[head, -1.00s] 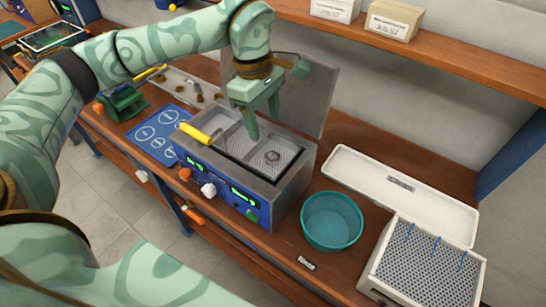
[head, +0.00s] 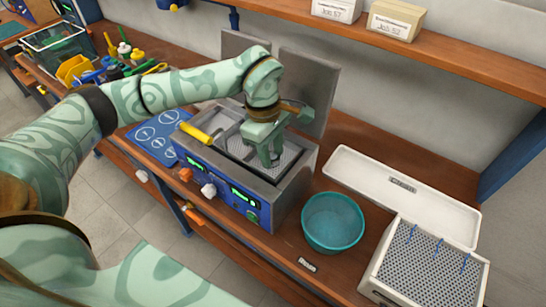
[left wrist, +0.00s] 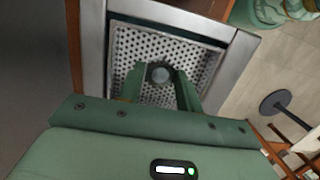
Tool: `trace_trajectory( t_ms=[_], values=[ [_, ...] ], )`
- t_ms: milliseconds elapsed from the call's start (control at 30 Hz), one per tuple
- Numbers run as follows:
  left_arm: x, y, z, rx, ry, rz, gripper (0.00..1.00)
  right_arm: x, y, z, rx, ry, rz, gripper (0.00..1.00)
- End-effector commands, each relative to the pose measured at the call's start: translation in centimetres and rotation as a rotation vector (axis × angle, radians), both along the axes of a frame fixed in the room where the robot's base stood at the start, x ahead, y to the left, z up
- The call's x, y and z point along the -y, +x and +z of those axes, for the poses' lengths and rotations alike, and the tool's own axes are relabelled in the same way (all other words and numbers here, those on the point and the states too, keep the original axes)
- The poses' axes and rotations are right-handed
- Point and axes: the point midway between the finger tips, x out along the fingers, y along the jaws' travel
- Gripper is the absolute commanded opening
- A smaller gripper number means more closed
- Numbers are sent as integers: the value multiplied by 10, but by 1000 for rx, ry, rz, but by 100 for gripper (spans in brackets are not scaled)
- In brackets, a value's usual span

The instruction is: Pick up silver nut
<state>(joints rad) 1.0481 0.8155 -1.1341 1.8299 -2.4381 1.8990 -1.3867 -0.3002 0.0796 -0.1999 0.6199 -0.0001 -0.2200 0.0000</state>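The silver nut (left wrist: 158,74) is a small grey ring on the perforated basket floor (left wrist: 122,55) in the left wrist view. In the head view my fingers cover most or all of it. The basket sits in the right bay of the blue-fronted metal bath (head: 240,194). My left gripper (head: 270,160) reaches down into this bay. In the left wrist view its fingers (left wrist: 159,82) are apart, one on each side of the nut, with gaps visible. I cannot tell how far the tips are above the floor. My right gripper is not in view.
A yellow-handled basket (head: 196,133) is in the bath's left bay. Raised metal lids (head: 312,85) stand behind. A teal bowl (head: 332,222), a white tray (head: 400,195) and a perforated box (head: 425,265) are to the right. A blue mat (head: 155,135) is to the left.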

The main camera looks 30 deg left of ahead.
Motion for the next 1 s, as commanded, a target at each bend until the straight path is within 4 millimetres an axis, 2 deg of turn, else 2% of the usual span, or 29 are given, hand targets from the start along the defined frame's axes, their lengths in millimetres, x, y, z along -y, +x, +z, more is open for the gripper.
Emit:
trace_trajectory(
  t_ms=[33,100,467,567,667,900,1000],
  values=[
    [0,0,0,0,0,0,20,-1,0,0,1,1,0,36],
    [0,0,0,0,0,0,7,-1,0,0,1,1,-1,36],
    [0,0,5,1,0,0,7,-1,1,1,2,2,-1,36],
    [0,1,15,4,0,0,7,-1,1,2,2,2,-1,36],
    [0,1,34,5,0,-1,7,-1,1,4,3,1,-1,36],
    [13,-49,95,8,1,-5,7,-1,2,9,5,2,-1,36],
    [21,-78,104,4,1,-5,7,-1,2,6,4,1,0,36]
  ],
)
